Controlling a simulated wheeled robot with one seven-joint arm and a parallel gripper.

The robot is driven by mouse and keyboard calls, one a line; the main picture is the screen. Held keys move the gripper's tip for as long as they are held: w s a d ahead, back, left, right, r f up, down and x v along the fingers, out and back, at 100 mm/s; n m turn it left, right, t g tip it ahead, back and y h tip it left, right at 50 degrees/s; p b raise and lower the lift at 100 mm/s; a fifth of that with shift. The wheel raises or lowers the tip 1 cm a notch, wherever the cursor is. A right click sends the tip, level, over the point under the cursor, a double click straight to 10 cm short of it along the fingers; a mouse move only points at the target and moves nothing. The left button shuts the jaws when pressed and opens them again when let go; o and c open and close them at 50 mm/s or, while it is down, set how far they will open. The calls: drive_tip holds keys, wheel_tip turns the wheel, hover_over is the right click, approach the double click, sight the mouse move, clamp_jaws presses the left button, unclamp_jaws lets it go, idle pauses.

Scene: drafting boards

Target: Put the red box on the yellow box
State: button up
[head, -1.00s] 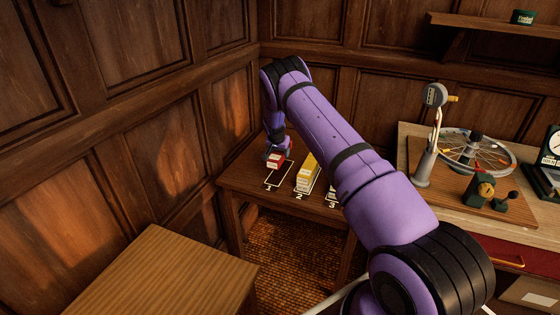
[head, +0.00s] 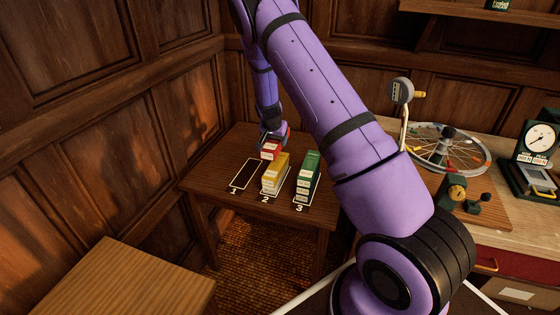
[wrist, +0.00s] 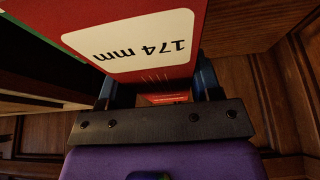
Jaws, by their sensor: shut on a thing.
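The red box (head: 270,149) is in my gripper (head: 272,133), at the far end of the yellow box (head: 275,172) in the head view. I cannot tell whether it touches the yellow box or hangs above it. In the wrist view the red box (wrist: 150,40) fills the top, with a white "174 mm" label, between the two fingers of my gripper (wrist: 160,90). The yellow box stands in outline 2 on the small wooden table (head: 215,178). The red box's underside is hidden.
A green box (head: 309,165) stands close to the right of the yellow box, at outline 3. Outline 1 (head: 245,173) is empty. Panelled walls close in at left and back. A workbench with a wheel (head: 445,150) and gauges stands at right.

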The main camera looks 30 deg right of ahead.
sight(277, 163)
wheel_tip(277, 163, down, 9)
drive_tip(key=shift+r, duration=0.1)
idle(0.4)
drive_tip(key=shift+f, duration=0.2)
drive_tip(key=o, duration=1.1)
